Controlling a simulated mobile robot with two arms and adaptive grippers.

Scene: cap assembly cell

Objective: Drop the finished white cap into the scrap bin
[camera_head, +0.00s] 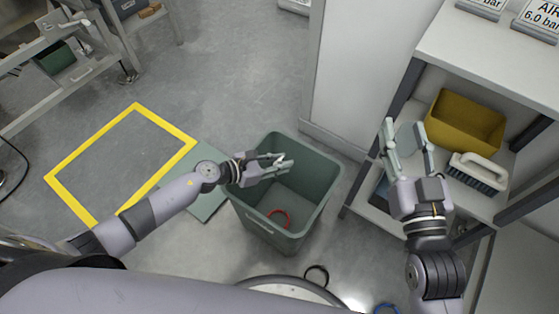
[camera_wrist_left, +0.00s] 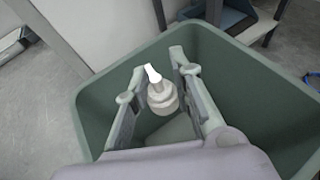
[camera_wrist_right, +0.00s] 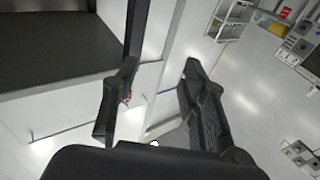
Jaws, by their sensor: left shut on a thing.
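My left gripper (camera_head: 272,167) is over the opening of the green scrap bin (camera_head: 258,228), shut on the white cap (camera_head: 282,162). In the left wrist view the cap (camera_wrist_left: 162,95) has a round body and a white spout, and sits between the two fingers (camera_wrist_left: 155,100). The bin's rim (camera_wrist_left: 85,105) surrounds the gripper there. Inside the bin lies a red ring (camera_head: 279,218). My right gripper (camera_head: 408,145) is open and empty, raised in front of the shelf at the right; its fingers (camera_wrist_right: 155,100) stand apart in the right wrist view.
A shelf unit (camera_head: 480,45) at the right holds a yellow bin (camera_head: 465,122) and a brush (camera_head: 478,172). Yellow floor tape (camera_head: 90,133) marks a rectangle left of the scrap bin. A dark ring (camera_head: 316,275) and a blue ring (camera_head: 386,309) show near the bottom. The floor behind the scrap bin is clear.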

